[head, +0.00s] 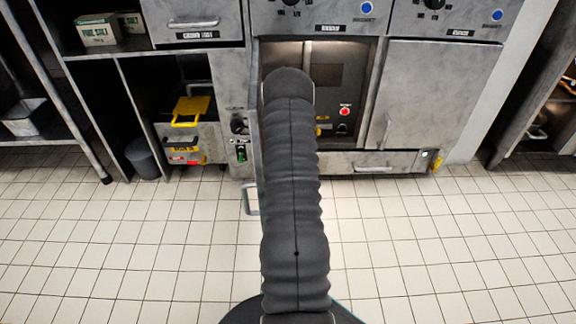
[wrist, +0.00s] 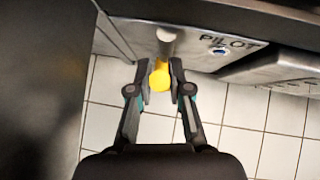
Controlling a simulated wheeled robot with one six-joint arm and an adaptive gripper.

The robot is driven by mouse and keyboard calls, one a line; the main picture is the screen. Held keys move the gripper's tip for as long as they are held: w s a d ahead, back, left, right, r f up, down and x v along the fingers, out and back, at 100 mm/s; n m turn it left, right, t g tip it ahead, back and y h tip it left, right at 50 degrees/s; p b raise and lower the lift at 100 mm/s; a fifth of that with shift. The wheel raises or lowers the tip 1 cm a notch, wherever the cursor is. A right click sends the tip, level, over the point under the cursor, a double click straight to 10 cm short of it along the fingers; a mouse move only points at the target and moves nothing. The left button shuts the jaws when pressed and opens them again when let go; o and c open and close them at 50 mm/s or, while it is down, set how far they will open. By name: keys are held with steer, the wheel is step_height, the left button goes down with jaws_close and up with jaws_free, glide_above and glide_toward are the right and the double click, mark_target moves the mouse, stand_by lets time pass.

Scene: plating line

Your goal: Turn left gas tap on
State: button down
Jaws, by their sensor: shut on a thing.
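In the wrist view my gripper (wrist: 160,78) is shut on a yellow tap handle (wrist: 160,80), one finger on each side of it. The handle sits in front of a pale round stub (wrist: 167,42) at the grey metal front. In the head view my dark arm runs up the middle and hides my gripper and the held handle. Another yellow tap handle (head: 437,165) shows at the lower right corner of the cooking unit. I cannot tell the handle's turn angle.
A PILOT label with a small blue light (wrist: 219,51) is right of the handle. An open cabinet door (head: 256,150) stands by my arm, near a red button (head: 344,112). The tiled floor (head: 420,230) is clear.

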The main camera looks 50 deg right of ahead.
steer(key=shift+w+r, duration=0.1)
steer(key=shift+w, duration=0.1)
stand_by(0.3)
steer(key=c, duration=1.1)
jaws_free()
steer(key=shift+s, duration=0.15)
steer(key=v, duration=1.2)
